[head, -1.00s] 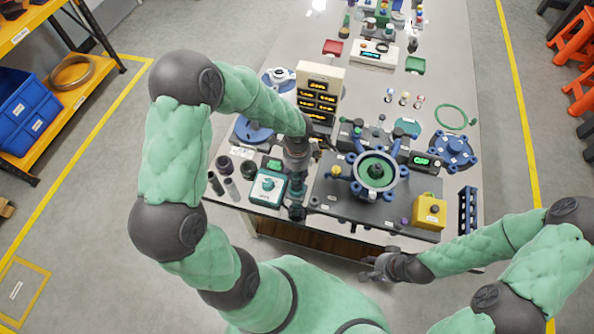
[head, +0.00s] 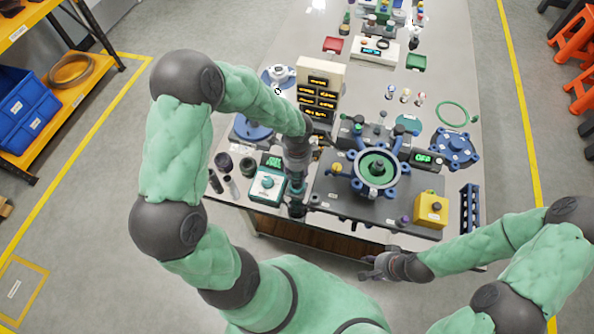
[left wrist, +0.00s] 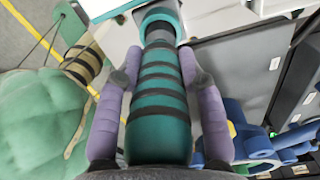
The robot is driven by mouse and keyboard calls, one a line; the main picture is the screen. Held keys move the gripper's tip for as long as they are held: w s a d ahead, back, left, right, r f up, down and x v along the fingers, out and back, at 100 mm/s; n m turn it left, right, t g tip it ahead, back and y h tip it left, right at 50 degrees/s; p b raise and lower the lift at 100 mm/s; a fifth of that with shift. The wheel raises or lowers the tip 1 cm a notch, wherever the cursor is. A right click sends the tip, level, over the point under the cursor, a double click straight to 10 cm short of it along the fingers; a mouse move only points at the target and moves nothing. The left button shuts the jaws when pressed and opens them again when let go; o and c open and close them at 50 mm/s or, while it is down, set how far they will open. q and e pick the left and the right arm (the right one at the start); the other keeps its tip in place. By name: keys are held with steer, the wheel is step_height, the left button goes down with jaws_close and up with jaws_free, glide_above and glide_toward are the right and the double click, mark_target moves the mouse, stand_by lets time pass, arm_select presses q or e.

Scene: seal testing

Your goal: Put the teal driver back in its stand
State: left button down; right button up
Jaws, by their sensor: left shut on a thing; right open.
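The teal driver (left wrist: 158,105), with black bands around its body, is between the two purple fingers of my left gripper (left wrist: 156,66) in the left wrist view. The fingers are shut on it from both sides. Its far end meets a wider teal collar (left wrist: 160,17); I cannot tell whether this is part of the driver or of its stand. In the head view my left gripper (head: 297,185) is low over the table's front edge, beside a teal box with a white top (head: 267,185). I cannot make out the stand clearly. My right gripper (head: 380,265) is open and empty, off the table's front.
A dark plate (head: 330,208) carries a blue flanged fixture with a green centre (head: 376,168). A yellow box (head: 431,209) and a blue rack (head: 469,207) are at the right. Dark cylinders (head: 223,165) stand left of the teal box. A display tower (head: 318,85) stands behind.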

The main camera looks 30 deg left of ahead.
arm_select(q)
steer(key=shift+f+b, duration=0.75)
steer(key=shift+f, duration=0.35)
stand_by(1.4)
steer(key=c, duration=0.7)
jaws_free()
step_height(320, 180, up, 9)
steer(key=p, duration=0.7)
steer(key=shift+r+p, duration=0.1)
steer(key=shift+p, duration=0.3)
